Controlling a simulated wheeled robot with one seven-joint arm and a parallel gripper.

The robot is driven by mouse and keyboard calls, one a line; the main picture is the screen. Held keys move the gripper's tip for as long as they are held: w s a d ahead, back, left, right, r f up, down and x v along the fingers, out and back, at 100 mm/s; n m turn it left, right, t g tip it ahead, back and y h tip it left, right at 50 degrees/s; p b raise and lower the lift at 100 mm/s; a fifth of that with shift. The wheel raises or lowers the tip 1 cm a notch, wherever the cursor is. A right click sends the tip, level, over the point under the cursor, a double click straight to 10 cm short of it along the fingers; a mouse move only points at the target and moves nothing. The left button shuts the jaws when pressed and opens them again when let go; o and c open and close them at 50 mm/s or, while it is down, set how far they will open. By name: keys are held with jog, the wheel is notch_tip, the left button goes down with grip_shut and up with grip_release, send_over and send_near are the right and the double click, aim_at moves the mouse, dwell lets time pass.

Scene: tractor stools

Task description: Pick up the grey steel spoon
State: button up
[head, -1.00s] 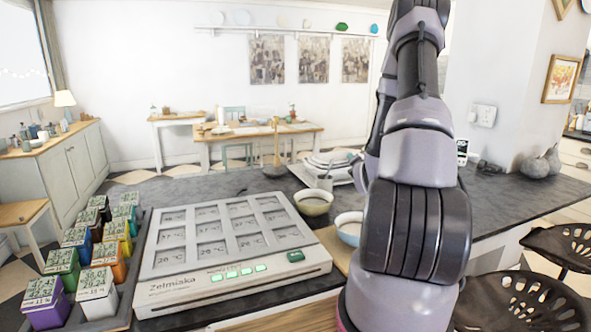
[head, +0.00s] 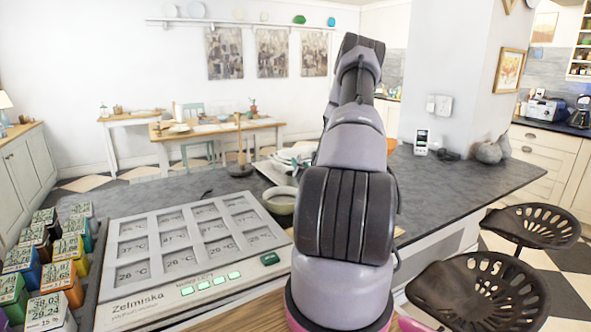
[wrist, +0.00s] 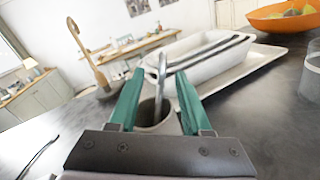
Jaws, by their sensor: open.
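A thin grey metal handle, likely of the grey steel spoon (wrist: 162,70), stands up from a grey cup (wrist: 150,116) in the wrist view. My gripper (wrist: 159,76) has two green fingers, spread apart, with the handle and cup seen between them. I cannot tell how far beyond the fingertips they are, and no contact shows. The spoon's lower end is hidden in the cup. Another dark, slim utensil (wrist: 38,153) lies on the counter at left; it also shows in the head view (head: 207,193).
Past the cup, a white dish (wrist: 205,66) with long utensils sits on a tray (wrist: 246,76). An orange bowl (wrist: 283,20) and a glass (wrist: 314,66) are at right, a wooden mortar (wrist: 104,91) at left. A Zelmiska panel (head: 150,262) and stools (head: 480,292) are nearer.

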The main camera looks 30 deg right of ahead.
aim_at(300, 161)
jog(key=x, duration=0.3)
jog(key=shift+w+d, duration=0.15)
jog(key=shift+d, duration=0.1)
grip_shut()
